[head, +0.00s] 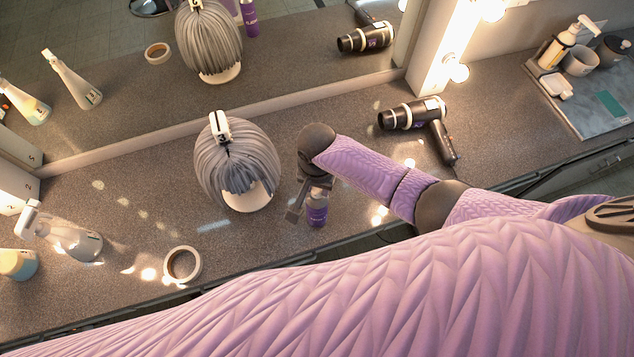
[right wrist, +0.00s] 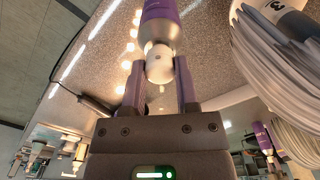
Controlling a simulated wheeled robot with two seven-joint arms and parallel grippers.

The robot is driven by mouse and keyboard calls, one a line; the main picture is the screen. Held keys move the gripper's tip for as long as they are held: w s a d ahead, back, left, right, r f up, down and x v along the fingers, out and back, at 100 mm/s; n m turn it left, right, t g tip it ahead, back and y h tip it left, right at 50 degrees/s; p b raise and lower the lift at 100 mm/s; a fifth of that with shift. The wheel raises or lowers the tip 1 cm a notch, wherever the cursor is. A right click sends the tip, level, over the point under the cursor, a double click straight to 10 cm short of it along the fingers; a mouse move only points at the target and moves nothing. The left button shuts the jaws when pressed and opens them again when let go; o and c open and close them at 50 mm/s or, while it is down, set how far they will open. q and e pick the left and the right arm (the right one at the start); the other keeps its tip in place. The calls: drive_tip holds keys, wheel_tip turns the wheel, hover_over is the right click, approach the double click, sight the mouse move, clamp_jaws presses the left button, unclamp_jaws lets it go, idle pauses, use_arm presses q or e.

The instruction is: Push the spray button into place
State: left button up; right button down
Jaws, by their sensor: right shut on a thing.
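A purple spray can (head: 317,213) stands on the speckled counter, to the right of the grey wig head. In the right wrist view the can's purple body (right wrist: 159,22) reaches up out of the frame. The white spray button (right wrist: 159,63) sits at the can's near end, between the two fingers. My right gripper (head: 309,191) is over the can's top and is shut on the white button; its fingers also show in the right wrist view (right wrist: 158,75). In the head view the gripper hides the button. Whether it is fully seated cannot be told. My left gripper is not in view.
A grey wig (head: 237,165) on a white head stands close to the left of my right gripper. A hair dryer (head: 413,114) lies behind at right. A tape roll (head: 183,265) and spray bottle (head: 62,235) are at left. A mirror (head: 150,95) rises behind.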

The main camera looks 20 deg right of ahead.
drive_tip(key=shift+f, duration=0.25)
unclamp_jaws()
drive_tip(key=shift+r, duration=0.1)
idle(0.3)
wheel_tip(320, 180, up, 6)
drive_tip(key=p, duration=0.6)
drive_tip(key=shift+p, duration=0.3)
wheel_tip(320, 180, up, 10)
drive_tip(key=p, duration=0.2)
